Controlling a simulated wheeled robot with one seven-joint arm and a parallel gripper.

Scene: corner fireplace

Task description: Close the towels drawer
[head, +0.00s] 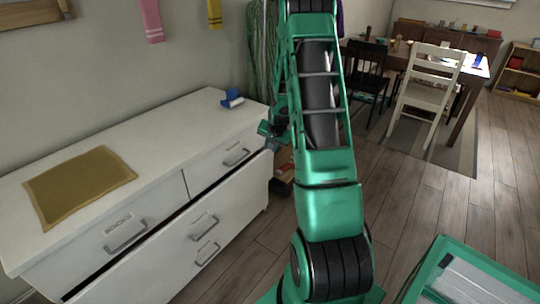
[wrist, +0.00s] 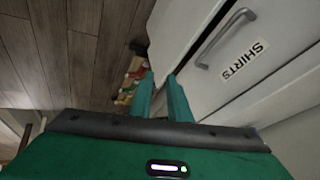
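A white dresser (head: 160,130) stands along the wall at the left in the head view. Its wide drawer (head: 165,255), below the two small top drawers, is pulled out, with a dark gap along its upper edge. No label in the head view is legible, so I cannot tell which drawer is the towels drawer. In the wrist view a drawer front (wrist: 255,75) carries a handle and a "SHIRTS" label. My gripper (head: 266,131) is by the dresser's right end, partly hidden by my arm. In the wrist view my gripper (wrist: 161,80) has its fingers apart, with nothing between them.
A yellow-brown cloth (head: 78,185) and a blue object (head: 232,98) lie on the dresser top. A low shelf with small items (wrist: 127,80) is beyond my fingers. A white chair (head: 430,85) and table stand at the back right.

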